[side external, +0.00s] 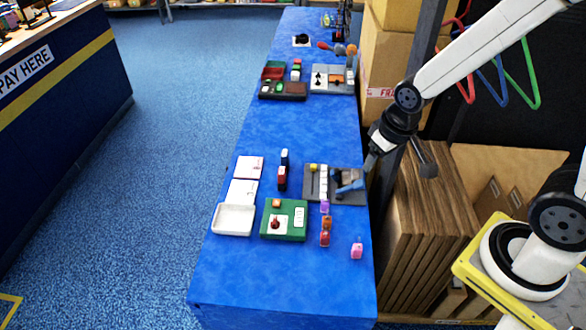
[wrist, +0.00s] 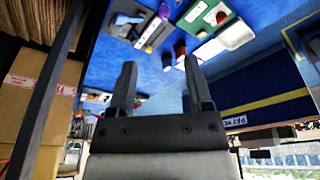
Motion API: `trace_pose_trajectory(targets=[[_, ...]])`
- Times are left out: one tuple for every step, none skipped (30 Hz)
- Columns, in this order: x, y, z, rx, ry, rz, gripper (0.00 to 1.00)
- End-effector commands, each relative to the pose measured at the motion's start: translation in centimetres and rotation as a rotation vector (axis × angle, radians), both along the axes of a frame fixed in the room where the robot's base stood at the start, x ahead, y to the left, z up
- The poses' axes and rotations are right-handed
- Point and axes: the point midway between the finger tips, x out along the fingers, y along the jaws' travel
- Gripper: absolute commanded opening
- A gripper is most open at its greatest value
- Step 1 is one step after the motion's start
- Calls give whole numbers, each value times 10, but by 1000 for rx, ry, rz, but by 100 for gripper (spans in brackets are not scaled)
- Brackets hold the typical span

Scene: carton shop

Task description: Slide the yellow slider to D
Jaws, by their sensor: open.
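The yellow slider (side external: 313,168) is a small block at the far left end of a grey panel (side external: 334,197) on the blue table. A white strip (side external: 323,184) runs along the panel beside a blue part (side external: 349,183). Any letters, D included, are too small to read. My gripper (side external: 369,163) is open and empty at the table's right edge, close to the panel's right side and apart from the slider. In the wrist view my two fingers (wrist: 161,85) are spread with nothing between them. The grey panel (wrist: 122,24) shows there at the top.
A green board (side external: 295,232) with a red knob is left of and nearer than the panel. Small purple, orange, red and pink blocks stand in front. A white tray (side external: 233,221) is at the left. Cartons (side external: 385,75) stand right of the table. The table's middle is clear.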

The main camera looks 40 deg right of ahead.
Motion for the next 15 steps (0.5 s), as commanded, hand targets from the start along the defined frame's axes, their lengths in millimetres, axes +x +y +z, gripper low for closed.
trace_pose_trajectory(targets=[[9, -2, -3, -3, 3, -18, 65], [15, -3, -4, -5, 3, -32, 65], [24, -4, -6, -7, 2, -51, 65], [30, -5, -8, -9, 3, -67, 65], [37, -7, -10, -11, 3, -82, 65], [46, -9, -13, -14, 2, -105, 65], [53, -10, -16, -17, 0, -122, 65], [60, -11, -18, -19, -1, -139, 65], [69, -13, -22, -22, -3, -163, 65], [76, -14, -26, -24, -3, -179, 65], [83, -16, -29, -26, -5, -196, 65], [92, -18, -33, -29, -8, -218, 65], [99, -19, -36, -32, -11, -234, 65], [105, -21, -40, -33, -13, -252, 65], [114, -23, -45, -37, -16, -273, 65]])
